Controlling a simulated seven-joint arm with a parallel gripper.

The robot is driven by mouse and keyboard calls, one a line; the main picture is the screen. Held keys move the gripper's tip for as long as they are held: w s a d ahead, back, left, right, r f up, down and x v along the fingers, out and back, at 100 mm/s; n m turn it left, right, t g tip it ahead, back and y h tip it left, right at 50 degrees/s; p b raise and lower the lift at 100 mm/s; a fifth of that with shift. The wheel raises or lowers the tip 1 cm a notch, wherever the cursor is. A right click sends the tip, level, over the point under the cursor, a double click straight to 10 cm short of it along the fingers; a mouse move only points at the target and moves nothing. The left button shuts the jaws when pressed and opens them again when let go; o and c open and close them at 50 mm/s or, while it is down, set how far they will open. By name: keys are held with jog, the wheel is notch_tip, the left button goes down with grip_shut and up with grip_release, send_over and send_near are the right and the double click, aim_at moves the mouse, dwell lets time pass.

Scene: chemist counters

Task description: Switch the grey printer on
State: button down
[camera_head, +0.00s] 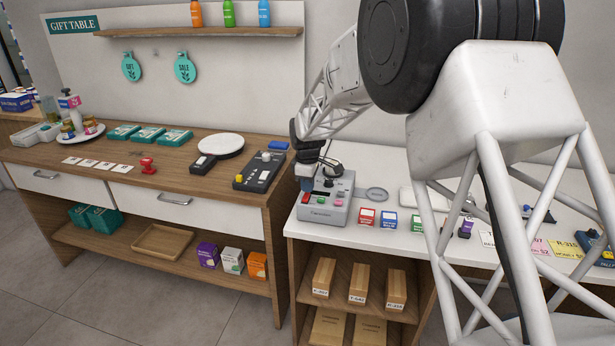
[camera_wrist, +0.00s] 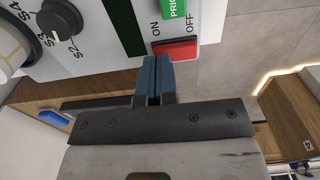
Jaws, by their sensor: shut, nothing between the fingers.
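The grey printer (camera_head: 322,214) stands at the left end of the white counter. In the wrist view its front panel (camera_wrist: 92,52) shows a red switch (camera_wrist: 176,49) between the words ON and OFF, a green button (camera_wrist: 172,8) and a dark knob (camera_wrist: 60,18) with S2, S3 and S4 marks. My gripper (camera_wrist: 155,60) is shut and empty. Its blue-grey fingertips are close to the ON side of the red switch; I cannot tell whether they touch it. In the head view my gripper (camera_head: 307,172) is over the printer's left part and hides some of it.
Several small coloured cards (camera_head: 388,220) stand right of the printer. A dark device (camera_head: 258,172) and a white round plate (camera_head: 221,145) are on the wooden counter (camera_head: 190,178) to the left. Wooden boxes (camera_head: 357,283) sit on the shelf below.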

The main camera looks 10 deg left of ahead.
jog(key=shift+f, duration=0.35)
jog(key=shift+f, duration=0.2)
jog(key=shift+s, duration=0.1)
dwell(0.5)
jog(key=shift+s+r, duration=0.3)
jog(key=shift+s, duration=0.25)
jog(key=shift+r, duration=0.2)
notch_tip(320, 180, up, 14)
jog(key=w, duration=0.2)
jog(key=shift+w+f, duration=0.2)
jog(key=shift+f, duration=0.05)
dwell(0.5)
